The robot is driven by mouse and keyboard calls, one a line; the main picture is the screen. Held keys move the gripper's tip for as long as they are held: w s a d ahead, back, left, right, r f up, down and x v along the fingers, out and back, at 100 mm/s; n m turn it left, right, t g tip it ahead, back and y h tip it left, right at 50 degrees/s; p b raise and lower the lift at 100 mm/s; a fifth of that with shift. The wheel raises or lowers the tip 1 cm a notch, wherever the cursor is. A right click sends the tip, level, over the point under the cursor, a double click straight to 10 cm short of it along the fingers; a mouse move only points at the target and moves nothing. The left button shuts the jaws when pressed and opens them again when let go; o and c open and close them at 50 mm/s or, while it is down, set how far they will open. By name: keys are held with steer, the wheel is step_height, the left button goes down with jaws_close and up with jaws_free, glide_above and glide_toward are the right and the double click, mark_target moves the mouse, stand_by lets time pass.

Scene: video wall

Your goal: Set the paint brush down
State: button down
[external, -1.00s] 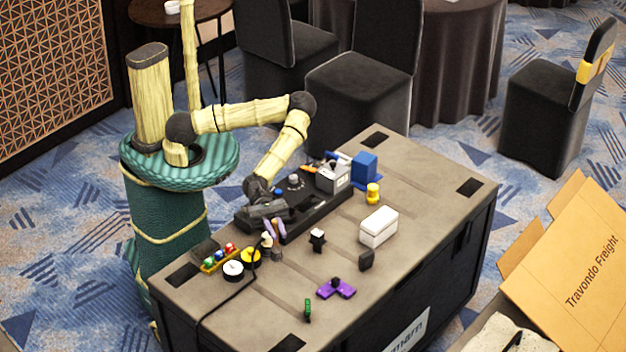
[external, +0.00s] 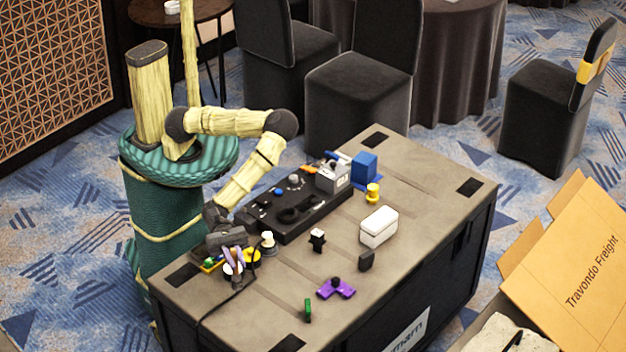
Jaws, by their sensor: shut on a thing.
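My gripper (external: 233,262) points down at the near-left part of the case top, over the white round roll (external: 229,271) and beside the yellow roll (external: 253,256). Its purple-tinted fingers are shut on a slim thing, which I take to be the paint brush. The brush is mostly hidden by the fingers and too small to make out clearly. I cannot tell whether it touches the roll or the case top (external: 285,285).
A black control panel (external: 285,222) lies behind, with a grey box (external: 332,178) and blue block (external: 364,168) beyond. A dark cable runs near the front left.

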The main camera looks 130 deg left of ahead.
mark_target(234, 291)
stand_by(0.3)
step_height(234, 291, down, 6)
steer(key=shift+f, duration=0.15)
stand_by(0.3)
steer(key=shift+f, duration=1.85)
steer(key=shift+f, duration=0.15)
steer(key=c, duration=1.4)
jaws_free()
